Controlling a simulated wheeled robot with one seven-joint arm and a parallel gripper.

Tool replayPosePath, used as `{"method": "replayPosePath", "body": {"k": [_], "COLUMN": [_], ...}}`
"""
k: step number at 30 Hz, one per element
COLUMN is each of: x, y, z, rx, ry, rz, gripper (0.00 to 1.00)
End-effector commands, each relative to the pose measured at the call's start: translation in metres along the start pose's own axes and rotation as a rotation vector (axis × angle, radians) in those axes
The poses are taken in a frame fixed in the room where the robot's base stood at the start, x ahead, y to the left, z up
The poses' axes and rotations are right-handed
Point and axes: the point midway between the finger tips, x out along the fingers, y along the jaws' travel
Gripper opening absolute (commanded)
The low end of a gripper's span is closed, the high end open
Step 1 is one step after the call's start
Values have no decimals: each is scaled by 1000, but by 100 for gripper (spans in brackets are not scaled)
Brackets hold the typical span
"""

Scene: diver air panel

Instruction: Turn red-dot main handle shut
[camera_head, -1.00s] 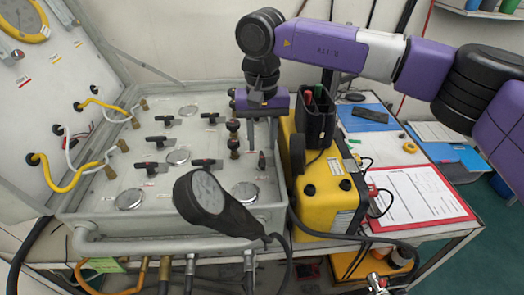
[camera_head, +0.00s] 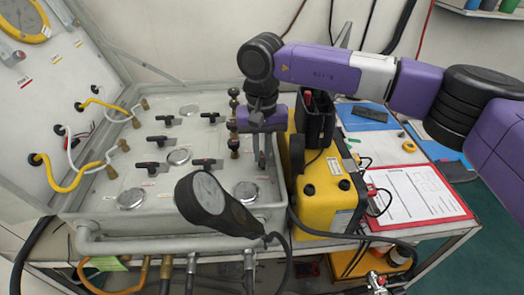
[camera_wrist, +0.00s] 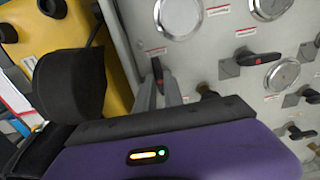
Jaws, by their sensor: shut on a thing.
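The black handle with a red dot (camera_wrist: 158,69) sits at the panel edge nearest the yellow case in the wrist view. My gripper (camera_wrist: 161,85) has its two grey fingers around this handle, one on each side, and is shut on it. The handle lies roughly lengthwise between the fingers. In the head view my gripper (camera_head: 262,160) reaches down to the right side of the grey air panel (camera_head: 105,222). There the fingers mostly hide the handle.
Other black handles (camera_head: 206,163) and round gauges (camera_head: 246,191) sit left of my gripper. A hand-held black gauge (camera_head: 207,197) stands at the panel's front. The yellow case (camera_head: 322,203) with a black holder (camera_head: 314,120) is close on the right. A red clipboard (camera_head: 418,196) lies beyond it.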

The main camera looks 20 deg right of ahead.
Motion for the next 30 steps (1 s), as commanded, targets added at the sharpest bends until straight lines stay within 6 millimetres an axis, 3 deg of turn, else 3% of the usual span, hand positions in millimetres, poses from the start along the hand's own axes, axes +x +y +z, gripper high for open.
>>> {"method": "replayPosePath", "body": {"k": [14,30], "x": [1,1], "y": [0,-1], "z": [-1,-1], "rx": [154,650], "ry": [2,3], "rz": [0,0], "gripper": [0,0]}}
